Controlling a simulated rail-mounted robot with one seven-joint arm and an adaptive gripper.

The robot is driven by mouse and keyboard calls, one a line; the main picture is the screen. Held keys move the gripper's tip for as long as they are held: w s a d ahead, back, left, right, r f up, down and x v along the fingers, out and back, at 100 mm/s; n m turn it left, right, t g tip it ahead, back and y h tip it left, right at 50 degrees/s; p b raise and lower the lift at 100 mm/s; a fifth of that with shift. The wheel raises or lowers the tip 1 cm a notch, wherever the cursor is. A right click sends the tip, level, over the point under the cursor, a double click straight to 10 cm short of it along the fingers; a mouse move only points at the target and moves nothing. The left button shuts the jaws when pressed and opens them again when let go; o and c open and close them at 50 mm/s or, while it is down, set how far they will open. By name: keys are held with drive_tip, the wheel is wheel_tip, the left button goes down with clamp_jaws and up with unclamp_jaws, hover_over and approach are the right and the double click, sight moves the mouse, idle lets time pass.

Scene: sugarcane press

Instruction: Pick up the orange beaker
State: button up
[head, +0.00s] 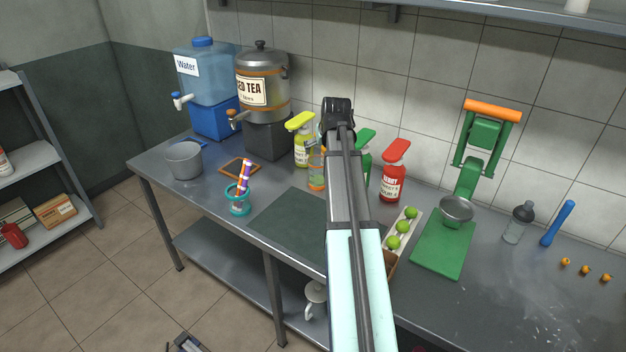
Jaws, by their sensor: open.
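A clear container with an orange tint (316,176) stands on the steel counter, just left of my arm. It looks like the orange beaker, but my arm covers its right side. My arm reaches up through the middle of the head view. My gripper (338,112) is the dark end of the arm, above and slightly right of the orange container in the picture. Its fingers are not clearly visible, and I see nothing held in it. The gap between gripper and container cannot be judged from this view.
A yellow-topped bottle (303,142) stands close left of the container. A green-topped bottle (366,150) and a red bottle (392,175) stand right of my arm. A tray of limes (405,228) and a green press (478,158) are further right. A dark mat (290,226) lies bare in front.

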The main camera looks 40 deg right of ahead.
sight(318, 167)
drive_tip(key=p+x, duration=0.2)
drive_tip(key=x, duration=0.9)
drive_tip(key=shift+w+d+f+p, duration=0.15)
drive_tip(key=shift+f+p, duration=0.15)
drive_tip(key=shift+p+x, duration=1.05)
drive_tip(key=shift+x, duration=1.55)
drive_tip(key=shift+w+d+r, duration=0.1)
drive_tip(key=shift+w, duration=0.05)
drive_tip(key=c, duration=1.4)
drive_tip(key=shift+r, duration=0.2)
